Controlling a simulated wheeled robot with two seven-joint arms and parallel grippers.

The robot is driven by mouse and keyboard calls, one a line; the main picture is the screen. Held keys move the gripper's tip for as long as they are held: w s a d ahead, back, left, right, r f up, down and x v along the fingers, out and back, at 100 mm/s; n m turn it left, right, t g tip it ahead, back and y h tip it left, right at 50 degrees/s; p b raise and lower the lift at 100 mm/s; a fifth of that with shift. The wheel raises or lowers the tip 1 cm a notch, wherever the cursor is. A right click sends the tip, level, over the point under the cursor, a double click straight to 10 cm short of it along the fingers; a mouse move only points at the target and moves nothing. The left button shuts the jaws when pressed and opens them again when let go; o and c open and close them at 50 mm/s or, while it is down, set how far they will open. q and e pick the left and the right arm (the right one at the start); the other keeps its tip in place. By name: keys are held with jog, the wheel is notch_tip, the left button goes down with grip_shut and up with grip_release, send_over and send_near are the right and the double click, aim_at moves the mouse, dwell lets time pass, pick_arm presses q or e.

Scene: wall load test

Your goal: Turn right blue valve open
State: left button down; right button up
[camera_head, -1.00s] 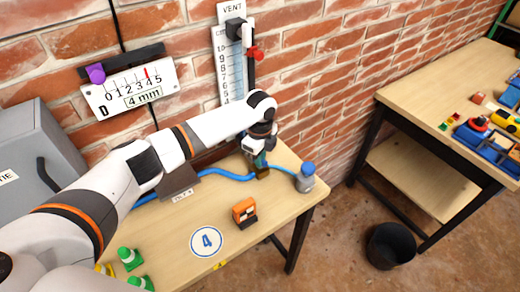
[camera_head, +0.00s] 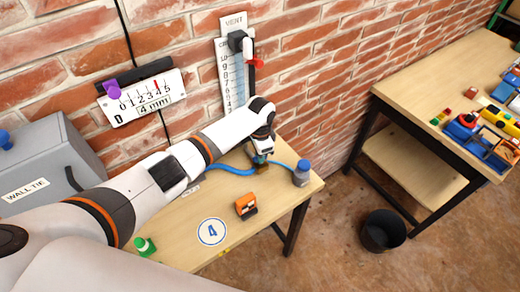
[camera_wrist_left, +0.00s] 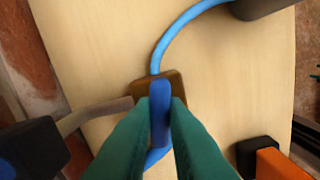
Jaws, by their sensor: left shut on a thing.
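The right blue valve shows in the left wrist view as a flat blue handle (camera_wrist_left: 159,112) on a brown, brass-like block (camera_wrist_left: 140,88), with blue hose on both sides. My left gripper (camera_wrist_left: 160,115) has its two green fingers shut on this handle, one on each side. In the wrist view the handle lies roughly upright in the picture, in line with the fingers. In the head view the left gripper (camera_head: 262,157) reaches down at the table's back edge, and the valve body (camera_head: 261,168) is mostly hidden beneath it. My right gripper is not in view.
A grey bottle with blue cap (camera_head: 302,173) stands right of the valve. A gauge plate (camera_head: 145,97) and vent scale (camera_head: 230,80) hang on the brick wall. A black bin (camera_head: 382,231) stands on the floor.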

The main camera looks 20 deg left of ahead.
pick_arm(q)
jog(key=shift+r+n+p, duration=0.15)
jog(key=shift+n+p, duration=0.5)
jog(key=shift+n, duration=0.65)
jog(key=c, duration=1.4)
grip_release()
jog(key=shift+c, duration=0.2)
notch_tip(320, 180, up, 12)
jog(key=b, duration=0.2)
jog(key=shift+b, duration=0.35)
